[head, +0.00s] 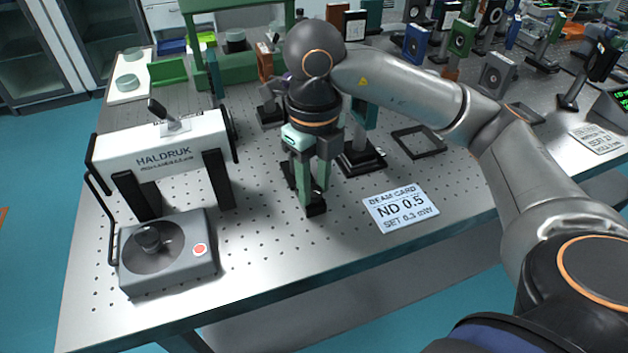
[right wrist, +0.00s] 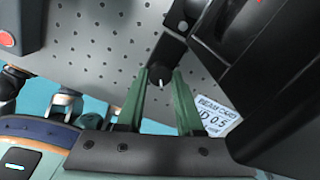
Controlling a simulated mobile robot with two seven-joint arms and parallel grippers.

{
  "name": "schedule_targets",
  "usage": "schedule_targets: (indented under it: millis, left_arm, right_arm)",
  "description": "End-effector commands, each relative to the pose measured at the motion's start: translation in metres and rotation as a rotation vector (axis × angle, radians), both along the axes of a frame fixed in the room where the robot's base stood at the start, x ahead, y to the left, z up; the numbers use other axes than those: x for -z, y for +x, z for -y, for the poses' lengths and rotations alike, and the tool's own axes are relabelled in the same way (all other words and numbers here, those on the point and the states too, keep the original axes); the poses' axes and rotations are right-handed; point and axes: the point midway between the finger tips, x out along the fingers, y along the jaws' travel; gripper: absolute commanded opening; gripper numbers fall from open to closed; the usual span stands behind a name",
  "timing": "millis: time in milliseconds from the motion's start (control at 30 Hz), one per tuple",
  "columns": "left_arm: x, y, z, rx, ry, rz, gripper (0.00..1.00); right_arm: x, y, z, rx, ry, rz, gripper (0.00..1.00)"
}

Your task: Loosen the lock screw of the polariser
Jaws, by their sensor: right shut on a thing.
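My right gripper (head: 308,190) points down at the table, its green fingers low among the optical mounts. In the right wrist view its fingers (right wrist: 160,92) stand a small gap apart, shut on a small pale-tipped screw (right wrist: 160,83) at a dark block. I take this to be the polariser's lock screw; the polariser itself is mostly hidden by my gripper and arm in the head view, and I cannot make out its face. My left gripper is not in view.
A white HALDRUK laser (head: 160,150) and a grey control box (head: 168,252) stand at the left. A beam card (head: 400,208) lies right of my gripper. A black-based mount (head: 362,158) stands close behind. Perforated table is clear in front.

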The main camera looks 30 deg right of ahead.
Motion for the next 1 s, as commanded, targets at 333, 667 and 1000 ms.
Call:
schedule_targets:
  millis: [333,667,1000]
  left_arm:
    - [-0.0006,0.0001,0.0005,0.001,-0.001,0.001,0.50]
    - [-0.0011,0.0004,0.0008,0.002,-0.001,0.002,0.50]
    - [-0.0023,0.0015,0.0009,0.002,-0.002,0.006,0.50]
  right_arm:
    - [-0.0009,0.0001,0.0008,0.028,-0.002,0.001,0.00]
    - [-0.0008,0.0001,0.0005,0.026,-0.001,0.001,0.49]
    - [-0.0002,0.0000,0.0001,0.024,0.000,0.000,0.66]
